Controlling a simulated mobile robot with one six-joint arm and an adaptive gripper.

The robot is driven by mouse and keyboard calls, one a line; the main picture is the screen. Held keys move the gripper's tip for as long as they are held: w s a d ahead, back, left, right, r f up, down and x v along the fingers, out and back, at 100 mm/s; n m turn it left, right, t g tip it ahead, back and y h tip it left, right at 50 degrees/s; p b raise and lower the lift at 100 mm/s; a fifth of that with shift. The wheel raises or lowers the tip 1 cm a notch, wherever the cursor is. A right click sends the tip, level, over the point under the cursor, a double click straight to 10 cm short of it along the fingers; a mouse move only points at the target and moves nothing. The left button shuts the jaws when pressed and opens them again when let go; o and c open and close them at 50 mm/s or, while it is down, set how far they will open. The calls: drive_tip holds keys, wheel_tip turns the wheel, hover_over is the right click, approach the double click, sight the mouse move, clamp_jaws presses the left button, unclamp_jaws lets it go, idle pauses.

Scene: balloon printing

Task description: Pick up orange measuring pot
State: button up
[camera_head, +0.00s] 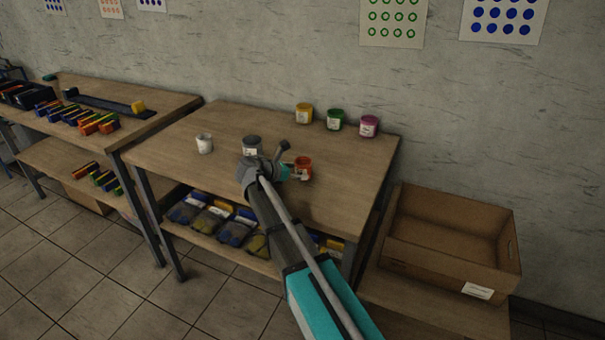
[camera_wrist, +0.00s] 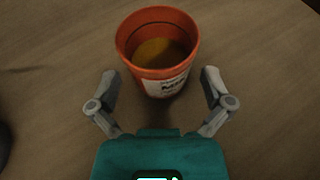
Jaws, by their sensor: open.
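The orange measuring pot (camera_head: 304,166) stands upright on the wooden table, just right of my gripper in the head view. In the wrist view the orange pot (camera_wrist: 158,50) shows a white label on its side and a yellowish-brown inside. My gripper (camera_wrist: 160,80) is open, and its two fingers point toward the pot from either side of its near face. The fingertips look apart from the pot, and nothing is held. In the head view the fingers of my gripper are partly hidden by the arm.
Yellow (camera_head: 304,113), green (camera_head: 336,120) and magenta (camera_head: 369,126) pots line the table's back edge. A cardboard box (camera_head: 447,275) sits to the right. The table's right front is clear.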

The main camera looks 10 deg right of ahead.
drive_tip(key=shift+w+d+f, duration=0.25)
drive_tip(key=shift+d, duration=0.25)
drive_tip(key=c, duration=1)
drive_tip(key=shift+r, duration=0.1)
wheel_tip(320, 180, up, 3)
drive_tip(key=p, duration=0.2)
drive_tip(key=shift+f+p, duration=0.2)
drive_tip(key=shift+p, duration=0.15)
drive_tip(key=s+a+r+p, duration=0.2)
drive_tip(key=s+r+p, duration=0.1)
drive_tip(key=s, duration=0.1)
drive_tip(key=s+a+r+p, duration=0.2)
drive_tip(key=s+r+p, duration=0.1)
drive_tip(key=s, duration=0.1)
drive_tip(key=s+a+r+p, duration=0.2)
drive_tip(key=s+r+p, duration=0.2)
drive_tip(key=shift+s+a+r, duration=0.1)
drive_tip(key=shift+s+a, duration=0.05)
drive_tip(key=shift+a, duration=0.25)
